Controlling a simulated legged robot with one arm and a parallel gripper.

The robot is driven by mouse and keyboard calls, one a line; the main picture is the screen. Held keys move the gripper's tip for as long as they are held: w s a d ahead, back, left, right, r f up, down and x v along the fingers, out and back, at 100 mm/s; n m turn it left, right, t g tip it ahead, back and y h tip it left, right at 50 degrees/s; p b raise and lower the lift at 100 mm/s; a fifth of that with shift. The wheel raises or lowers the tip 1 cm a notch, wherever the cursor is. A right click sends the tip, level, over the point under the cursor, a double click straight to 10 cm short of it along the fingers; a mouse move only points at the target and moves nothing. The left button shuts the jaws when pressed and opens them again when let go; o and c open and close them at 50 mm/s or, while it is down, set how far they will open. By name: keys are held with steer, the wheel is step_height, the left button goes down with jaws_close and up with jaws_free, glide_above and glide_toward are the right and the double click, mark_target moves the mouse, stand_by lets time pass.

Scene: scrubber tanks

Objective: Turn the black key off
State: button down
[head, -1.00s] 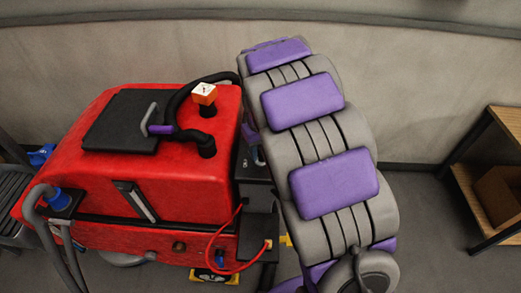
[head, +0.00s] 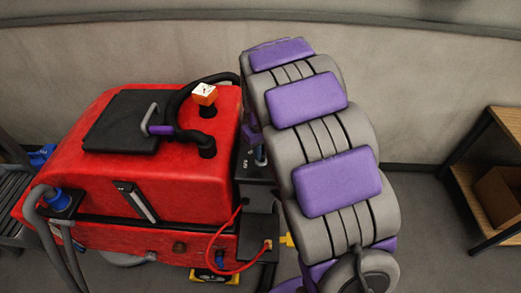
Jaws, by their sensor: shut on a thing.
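The black key cannot be made out. A dark panel (head: 254,170) with small white markings stands at the right end of the red scrubber machine (head: 180,180). A small metallic, bluish part (head: 260,155) shows on the panel, right beside my arm. I cannot tell what that part is. My grey arm with purple pads rises over the right side of the panel and covers what lies behind it. My gripper is hidden behind the arm, so its fingers and anything between them cannot be seen.
On the red machine are a black lid (head: 125,120), black hoses (head: 183,110) and an orange-white cube (head: 205,94). A red cable (head: 218,238) loops to a lower black box (head: 257,232). A wooden shelf (head: 490,185) stands at the right. Open floor lies between arm and shelf.

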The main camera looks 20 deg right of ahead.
steer(key=n+p, duration=0.2)
steer(key=n, duration=0.3)
steer(key=shift+s+a+n, duration=0.1)
steer(key=shift+n, duration=0.3)
steer(key=n+p, duration=0.2)
steer(key=n, duration=0.3)
steer(key=shift+p, duration=0.4)
steer(key=shift+n, duration=0.4)
steer(key=c, duration=1.1)
jaws_free()
steer(key=shift+c, duration=0.2)
step_height(320, 180, up, 17)
steer(key=p, duration=0.1)
steer(key=shift+r, duration=0.15)
